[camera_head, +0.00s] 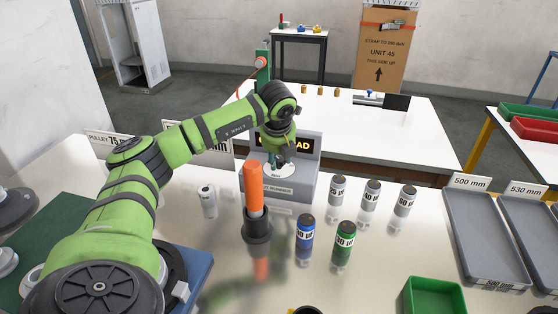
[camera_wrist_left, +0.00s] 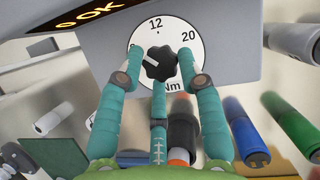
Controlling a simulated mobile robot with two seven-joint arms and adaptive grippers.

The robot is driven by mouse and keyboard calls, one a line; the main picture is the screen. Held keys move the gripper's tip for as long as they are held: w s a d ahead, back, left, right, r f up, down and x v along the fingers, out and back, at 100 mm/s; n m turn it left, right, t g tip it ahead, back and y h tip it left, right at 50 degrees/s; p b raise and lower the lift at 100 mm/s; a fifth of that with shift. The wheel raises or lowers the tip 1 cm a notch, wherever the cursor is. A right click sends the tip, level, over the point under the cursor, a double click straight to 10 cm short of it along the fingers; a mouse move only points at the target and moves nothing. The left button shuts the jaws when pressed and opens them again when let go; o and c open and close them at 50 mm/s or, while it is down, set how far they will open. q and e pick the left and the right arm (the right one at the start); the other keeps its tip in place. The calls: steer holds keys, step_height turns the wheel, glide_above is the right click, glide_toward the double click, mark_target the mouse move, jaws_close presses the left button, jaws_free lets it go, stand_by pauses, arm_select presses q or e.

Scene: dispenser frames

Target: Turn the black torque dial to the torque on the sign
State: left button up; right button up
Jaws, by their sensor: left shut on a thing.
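The black torque dial (camera_wrist_left: 161,64) is a lobed knob on a white round face (camera_wrist_left: 172,30) in the left wrist view. The face reads 12 at the top, 20 at the right and Nm below. The knob's white pointer points left and slightly up, towards a mark largely hidden by a finger. My left gripper (camera_wrist_left: 160,72) is shut on the knob, with fingers at both sides and one below. In the head view the left gripper (camera_head: 278,166) is at the front of the grey box (camera_head: 306,186). No torque sign is readable. My right gripper is not in view.
An orange-handled tool (camera_head: 254,190) stands upright in a dark holder close in front of the box. Blue (camera_head: 305,240), green (camera_head: 344,244) and several grey cylinders stand to the right. A lit display (camera_wrist_left: 85,12) on the box is partly hidden. A green bin (camera_head: 432,297) is at front right.

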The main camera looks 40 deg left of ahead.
arm_select(q)
steer(key=m, duration=0.2)
steer(key=m+t+h+b, duration=0.1)
steer(key=m, duration=0.1)
steer(key=shift+a+m+h, duration=0.15)
steer(key=shift+m+h, duration=0.15)
steer(key=m, duration=0.2)
steer(key=m+h, duration=0.1)
steer(key=m, duration=0.1)
steer(key=shift+a+h, duration=0.15)
steer(key=shift+h, duration=0.15)
steer(key=shift+m, duration=0.3)
steer(key=o, duration=1.1)
steer(key=v, duration=1.2)
